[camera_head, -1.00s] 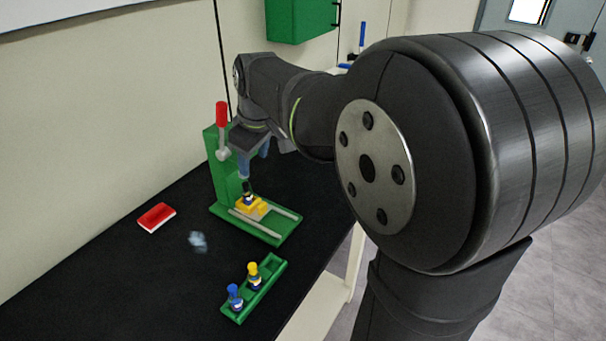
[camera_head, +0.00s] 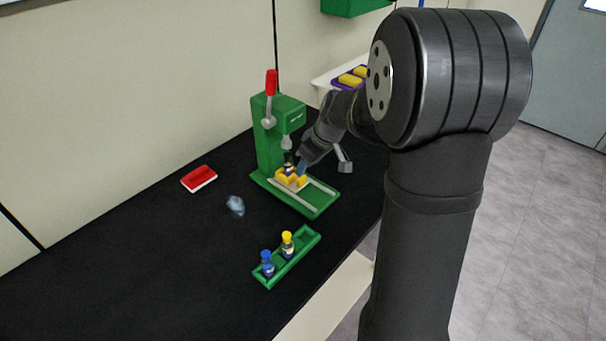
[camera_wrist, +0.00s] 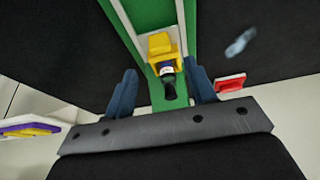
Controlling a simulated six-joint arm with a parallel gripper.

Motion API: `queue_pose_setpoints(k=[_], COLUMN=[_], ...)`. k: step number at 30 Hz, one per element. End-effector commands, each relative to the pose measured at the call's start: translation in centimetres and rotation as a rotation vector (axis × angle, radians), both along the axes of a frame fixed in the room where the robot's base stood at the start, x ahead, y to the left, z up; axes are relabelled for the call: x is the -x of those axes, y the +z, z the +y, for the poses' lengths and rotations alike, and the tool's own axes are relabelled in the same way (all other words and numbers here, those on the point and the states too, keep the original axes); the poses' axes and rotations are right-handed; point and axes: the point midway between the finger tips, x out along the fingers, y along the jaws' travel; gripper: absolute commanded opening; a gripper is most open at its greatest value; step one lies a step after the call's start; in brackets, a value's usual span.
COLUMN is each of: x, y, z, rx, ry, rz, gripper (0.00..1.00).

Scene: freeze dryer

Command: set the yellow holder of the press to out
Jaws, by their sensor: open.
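The green press (camera_head: 268,150) stands on the black table, with a red-knobbed lever (camera_head: 271,85) on its left side. Its yellow holder (camera_head: 291,178) sits on the rails at the column end, under the press head, with a small dark vial (camera_head: 289,165) in it. In the wrist view the yellow holder (camera_wrist: 162,46) and the vial (camera_wrist: 167,76) lie between my open fingers. My gripper (camera_head: 303,167) is low beside the holder, on its right side; the wrist view shows both blue fingers (camera_wrist: 158,88) apart. I cannot tell whether a finger touches the holder.
A green rack (camera_head: 270,282) holds a blue-capped vial (camera_head: 267,263) and a yellow-capped vial (camera_head: 287,244) in front of the press. A red block (camera_head: 199,178) and a bluish crumpled item (camera_head: 235,206) lie left. A white bin (camera_head: 330,77) with yellow items stands behind.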

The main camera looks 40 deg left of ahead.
Motion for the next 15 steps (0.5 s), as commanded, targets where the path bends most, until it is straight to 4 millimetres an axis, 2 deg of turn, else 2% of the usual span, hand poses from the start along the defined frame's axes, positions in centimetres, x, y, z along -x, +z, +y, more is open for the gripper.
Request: queue_pose_setpoints(k=[1,6,10,15], x=[0.1,0.1,0.0,0.0], y=[-1.2,-3.9,-5.1,-5.8], z=[0.4,1.6,2.1,2.4], rx=[0.003,0.002,0.002,0.0], ry=[0.0,0.001,0.001,0.0], rz=[0.003,0.003,0.002,0.0], gripper=[0.51,0.51,0.51,0.51])
